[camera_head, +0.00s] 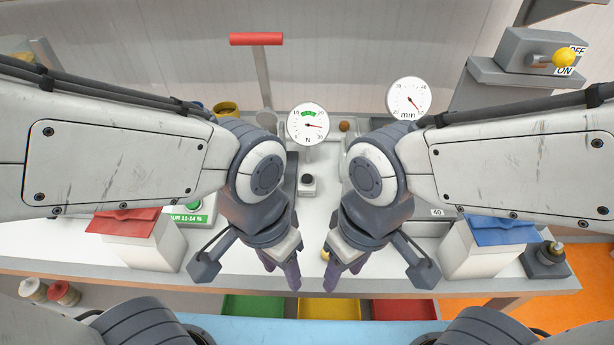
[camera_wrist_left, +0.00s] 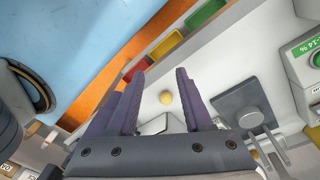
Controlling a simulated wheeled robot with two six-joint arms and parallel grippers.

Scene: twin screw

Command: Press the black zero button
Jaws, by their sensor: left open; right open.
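A small white box with a black button (camera_head: 307,180) on top stands on the white bench in the head view, between my two arms and below the round N dial (camera_head: 308,124). I take it for the zero button; I cannot make it out in the left wrist view. My left gripper (camera_head: 282,275) is open and empty over the front of the bench, nearer the front edge than the button. Its fingers also show in the left wrist view (camera_wrist_left: 162,88). My right gripper (camera_head: 345,272) is open and empty, to the right of the left one.
A small yellow ball (camera_head: 325,254) lies near the fingertips; it also shows in the left wrist view (camera_wrist_left: 166,98). A red-handled lever (camera_head: 257,40) stands behind. Coloured trays (camera_head: 330,307) sit below the front edge.

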